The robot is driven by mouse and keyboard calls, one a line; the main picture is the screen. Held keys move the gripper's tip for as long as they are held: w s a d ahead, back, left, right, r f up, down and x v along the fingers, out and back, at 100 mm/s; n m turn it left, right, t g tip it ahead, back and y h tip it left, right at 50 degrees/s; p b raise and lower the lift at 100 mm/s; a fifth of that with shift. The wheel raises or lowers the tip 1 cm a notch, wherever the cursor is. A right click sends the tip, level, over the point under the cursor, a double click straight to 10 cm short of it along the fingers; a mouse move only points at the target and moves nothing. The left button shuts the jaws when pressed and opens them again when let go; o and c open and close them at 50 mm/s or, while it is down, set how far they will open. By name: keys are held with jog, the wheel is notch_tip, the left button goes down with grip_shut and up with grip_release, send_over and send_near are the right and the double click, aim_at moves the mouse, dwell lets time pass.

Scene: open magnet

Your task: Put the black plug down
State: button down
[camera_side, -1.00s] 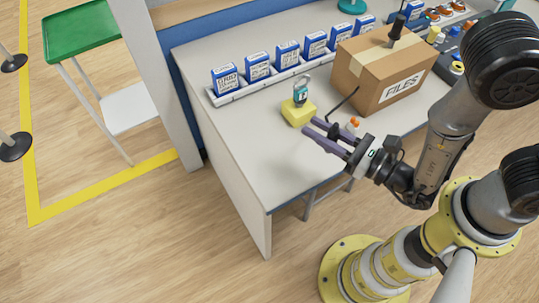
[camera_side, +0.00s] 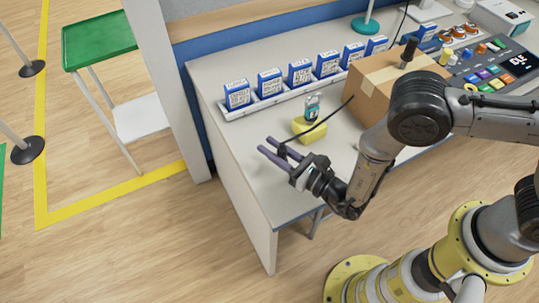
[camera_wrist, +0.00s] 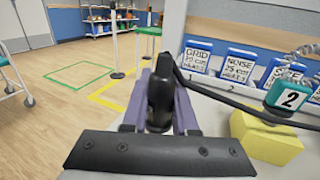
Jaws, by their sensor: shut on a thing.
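My gripper (camera_side: 265,144) is shut on the black plug (camera_side: 283,149), with its purple fingers pointing left over the near left part of the table (camera_side: 234,162). In the wrist view the plug (camera_wrist: 160,92) stands between the fingers of my gripper (camera_wrist: 160,75). A black cable (camera_wrist: 225,102) runs from it to the right. In the side view the cable rises past a yellow block toward the cardboard box. I cannot tell how far the plug is above the table.
The yellow block (camera_side: 310,132) carries a teal-and-white item numbered 2 (camera_wrist: 288,97), close right of my gripper. Several blue-and-white boxes stand in a white rack (camera_side: 255,109) behind. A cardboard box (camera_side: 373,98) stands to the right. The table's left end is bare.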

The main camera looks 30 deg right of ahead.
jog(key=shift+w+a+f, duration=0.2)
jog(key=shift+w+f, duration=0.1)
jog(key=shift+f, duration=1.7)
jog(key=shift+f, duration=0.15)
jog(key=c, duration=0.7)
grip_release()
